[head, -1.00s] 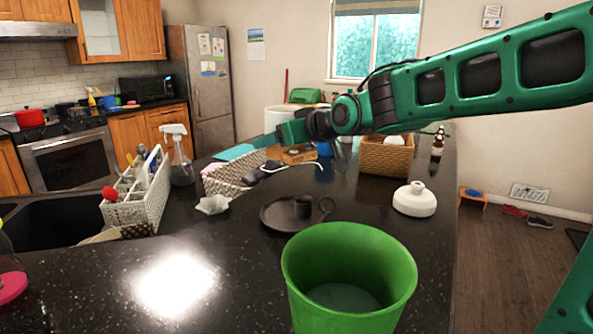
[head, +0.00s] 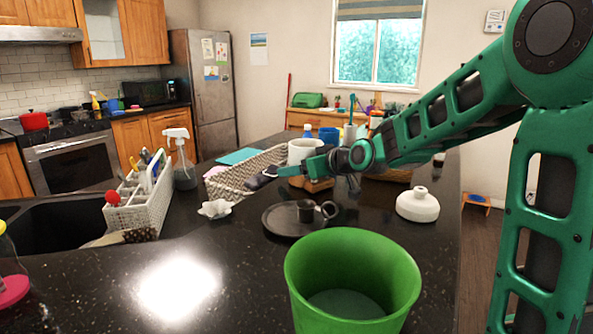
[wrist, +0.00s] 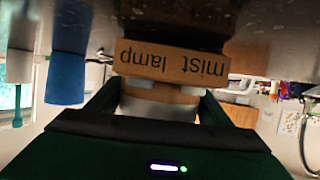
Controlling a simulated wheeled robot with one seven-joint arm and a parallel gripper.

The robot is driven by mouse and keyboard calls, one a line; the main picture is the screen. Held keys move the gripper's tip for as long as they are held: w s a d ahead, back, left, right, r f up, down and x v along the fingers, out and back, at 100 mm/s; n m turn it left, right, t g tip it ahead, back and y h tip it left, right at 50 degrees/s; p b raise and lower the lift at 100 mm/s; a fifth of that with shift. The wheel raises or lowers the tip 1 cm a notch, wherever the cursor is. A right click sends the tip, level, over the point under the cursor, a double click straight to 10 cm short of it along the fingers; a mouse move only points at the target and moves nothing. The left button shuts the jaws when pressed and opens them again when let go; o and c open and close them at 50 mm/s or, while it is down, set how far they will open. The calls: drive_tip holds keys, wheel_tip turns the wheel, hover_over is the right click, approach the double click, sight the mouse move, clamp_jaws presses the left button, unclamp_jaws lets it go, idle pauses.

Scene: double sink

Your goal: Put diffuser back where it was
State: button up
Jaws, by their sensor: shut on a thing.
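The diffuser, a white cylinder (head: 303,150) with a tan lower band, shows beyond my gripper (head: 289,170) in the head view. In the wrist view, which is upside down, my gripper (wrist: 158,112) is shut on its white body (wrist: 150,108). A tan wooden block (wrist: 170,62) with the words "mist lamp" is right by the diffuser's tan end; I cannot tell whether they touch. The block (head: 318,184) is on the counter in the head view. The fingers are partly hidden by the diffuser and the gripper body.
A blue cup (head: 328,136) and a wicker basket (head: 388,175) are near my gripper. A patterned basket (head: 235,178) is at left. A dark plate (head: 285,224), a white round vessel (head: 418,204) and a green bin (head: 352,270) are closer. The sink (head: 55,225) is at left.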

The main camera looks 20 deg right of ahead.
drive_tip(key=o, duration=1.4)
drive_tip(key=shift+o, duration=0.2)
drive_tip(key=shift+r, duration=0.1)
drive_tip(key=v, duration=1.1)
drive_tip(key=shift+s+d+r, duration=0.1)
drive_tip(key=shift+s+d, duration=0.1)
drive_tip(key=shift+s, duration=0.25)
drive_tip(key=shift+d, duration=0.1)
